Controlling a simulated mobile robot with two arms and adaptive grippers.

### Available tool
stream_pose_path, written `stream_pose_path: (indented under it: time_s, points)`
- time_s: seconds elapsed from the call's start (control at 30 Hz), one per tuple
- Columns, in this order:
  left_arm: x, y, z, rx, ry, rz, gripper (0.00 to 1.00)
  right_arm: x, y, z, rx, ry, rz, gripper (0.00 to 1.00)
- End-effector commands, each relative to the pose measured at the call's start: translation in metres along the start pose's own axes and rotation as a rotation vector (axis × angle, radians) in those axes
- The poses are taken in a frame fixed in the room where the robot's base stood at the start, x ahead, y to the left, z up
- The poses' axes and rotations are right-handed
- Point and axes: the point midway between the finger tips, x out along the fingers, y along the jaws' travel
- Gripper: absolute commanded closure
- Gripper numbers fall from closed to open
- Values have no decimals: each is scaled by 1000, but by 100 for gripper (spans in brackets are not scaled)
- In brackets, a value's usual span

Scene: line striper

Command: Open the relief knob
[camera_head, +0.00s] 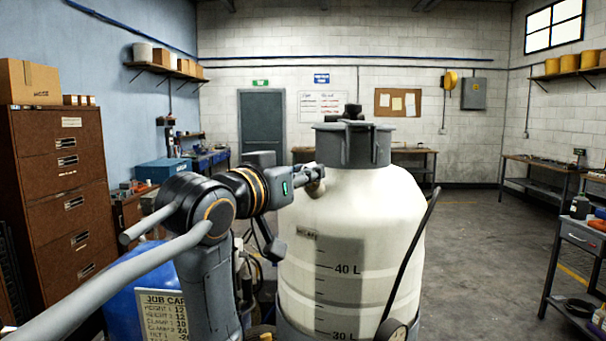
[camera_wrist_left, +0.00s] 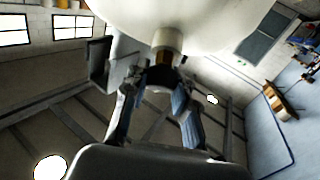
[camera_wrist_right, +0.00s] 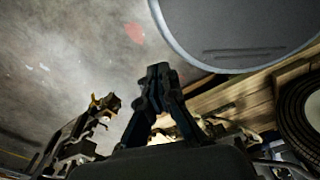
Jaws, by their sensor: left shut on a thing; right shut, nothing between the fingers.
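The large white tank (camera_head: 355,235) with a grey cap (camera_head: 352,146) stands in the middle of the head view. My left gripper (camera_head: 308,176) is at the tank's upper left shoulder. In the left wrist view a pale round fitting with a brass stem (camera_wrist_left: 167,48) projects from the tank. The dark relief knob (camera_wrist_left: 161,76) sits at the stem's end. My left gripper (camera_wrist_left: 158,90) is shut on the knob. The knob's turn cannot be told. My right gripper (camera_wrist_right: 160,75) is shut and empty, low beside a round grey surface; the head view does not show it.
A blue drum (camera_head: 135,300) with a job card (camera_head: 163,315) stands at lower left. A brown drawer cabinet (camera_head: 65,190) is at the left. A grey cart (camera_head: 580,240) stands right, beyond open floor.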

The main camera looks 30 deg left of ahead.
Motion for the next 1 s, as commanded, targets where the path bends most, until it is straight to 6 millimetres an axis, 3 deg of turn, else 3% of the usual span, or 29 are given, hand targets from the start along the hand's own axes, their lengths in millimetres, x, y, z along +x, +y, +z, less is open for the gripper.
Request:
stream_pose_path:
  time_s: [0.67, 1.0]
  points:
    - [0, -2, 0, 376, 14, 332, 100, 6, 0, 0, 1, 2, 1, 100]
    - [0, -1, -3, 615, 24, 547, 100, -4, 0, -1, 1, 1, 1, 100]
